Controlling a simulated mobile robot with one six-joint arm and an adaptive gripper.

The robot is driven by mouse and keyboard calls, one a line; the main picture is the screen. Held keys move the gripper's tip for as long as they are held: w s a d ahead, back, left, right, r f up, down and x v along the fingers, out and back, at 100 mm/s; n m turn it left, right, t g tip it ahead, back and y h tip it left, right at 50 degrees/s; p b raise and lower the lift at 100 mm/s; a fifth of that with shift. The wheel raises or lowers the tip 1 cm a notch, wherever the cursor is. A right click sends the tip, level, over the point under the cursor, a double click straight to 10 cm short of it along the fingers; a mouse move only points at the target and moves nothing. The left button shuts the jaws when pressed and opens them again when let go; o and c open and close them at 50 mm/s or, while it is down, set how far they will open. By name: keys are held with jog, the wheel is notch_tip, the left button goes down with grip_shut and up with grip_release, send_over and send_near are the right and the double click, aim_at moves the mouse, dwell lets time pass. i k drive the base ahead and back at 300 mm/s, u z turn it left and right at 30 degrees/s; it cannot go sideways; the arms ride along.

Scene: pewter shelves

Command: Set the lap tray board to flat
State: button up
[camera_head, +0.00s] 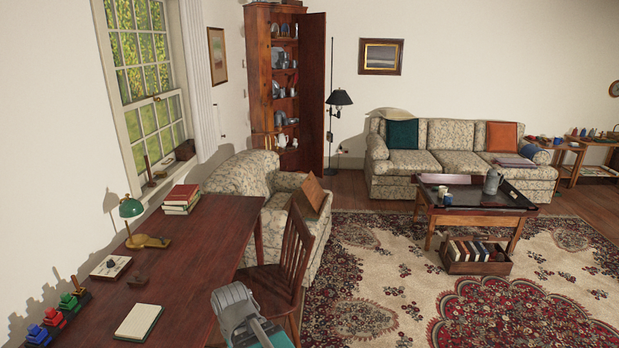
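A brown wooden board (314,193), which looks like the lap tray board, stands tilted on the patterned armchair (247,176), at the right side of its seat. Its lower part is partly hidden by the chair, and I cannot see what props it. My gripper is not in view. Only a grey and teal part of my arm shows at the bottom, in front of the desk's right edge and well apart from the board.
A dark red desk (203,234) with books and a lamp fills the left. A wooden chair (291,257) stands between me and the armchair. A low table (476,209) and sofa (455,160) are at the right. The patterned rug (400,262) has free room.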

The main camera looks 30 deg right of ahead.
aim_at(313, 192)
jog(key=u, duration=0.1)
jog(key=i, duration=0.65)
jog(key=z, duration=1.85)
jog(key=i, duration=2)
jog(key=u, duration=0.05)
